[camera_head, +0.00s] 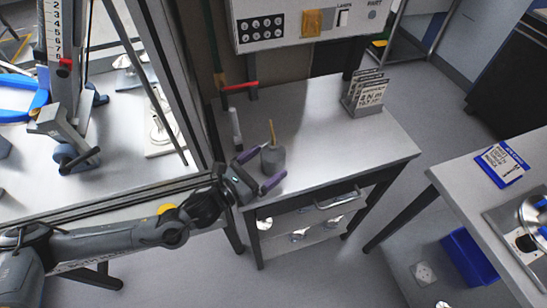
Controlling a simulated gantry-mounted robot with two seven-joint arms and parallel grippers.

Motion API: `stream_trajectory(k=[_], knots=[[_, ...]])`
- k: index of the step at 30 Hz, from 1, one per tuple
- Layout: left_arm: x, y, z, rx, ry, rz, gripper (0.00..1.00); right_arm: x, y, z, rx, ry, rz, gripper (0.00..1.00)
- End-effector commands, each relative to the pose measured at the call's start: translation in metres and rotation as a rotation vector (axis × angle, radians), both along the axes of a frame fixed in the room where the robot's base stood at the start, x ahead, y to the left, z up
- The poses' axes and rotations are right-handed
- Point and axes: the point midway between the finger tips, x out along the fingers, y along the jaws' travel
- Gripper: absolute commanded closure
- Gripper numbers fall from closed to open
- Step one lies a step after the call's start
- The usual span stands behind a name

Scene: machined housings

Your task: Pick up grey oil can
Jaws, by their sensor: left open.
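The grey oil can (273,163) stands upright on the grey bench top, near its left front edge. It has a rounded grey body and a thin yellowish spout pointing up. My left gripper (268,166) reaches in from the left with its purple-tipped fingers spread. One finger lies on the far left side of the can and the other on its near side, so the can appears between them. I cannot tell whether either finger touches it. My right gripper is not in view.
The bench (322,140) has a sign holder (364,97) at the back right and a white marker-like object (236,128) behind the can. A control panel (300,22) hangs behind. A glazed frame stands left. Another table (470,195) stands right, across a floor gap.

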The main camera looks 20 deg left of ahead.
Motion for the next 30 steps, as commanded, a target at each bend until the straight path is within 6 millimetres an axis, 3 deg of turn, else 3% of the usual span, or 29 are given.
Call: stream_trajectory(k=[5, 15, 26, 30], knots=[[0.008, -0.003, 0.0, 0.0, -0.001, 0.0, 0.0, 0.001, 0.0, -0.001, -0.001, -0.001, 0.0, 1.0], [0.045, -0.018, 0.001, -0.001, 0.0, 0.001, 0.0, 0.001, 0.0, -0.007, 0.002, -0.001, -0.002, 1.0], [0.051, -0.021, 0.001, 0.0, 0.001, 0.0, 0.0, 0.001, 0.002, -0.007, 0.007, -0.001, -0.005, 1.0], [0.051, -0.021, 0.001, 0.0, 0.001, 0.0, 0.2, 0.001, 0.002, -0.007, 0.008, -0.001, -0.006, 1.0]])
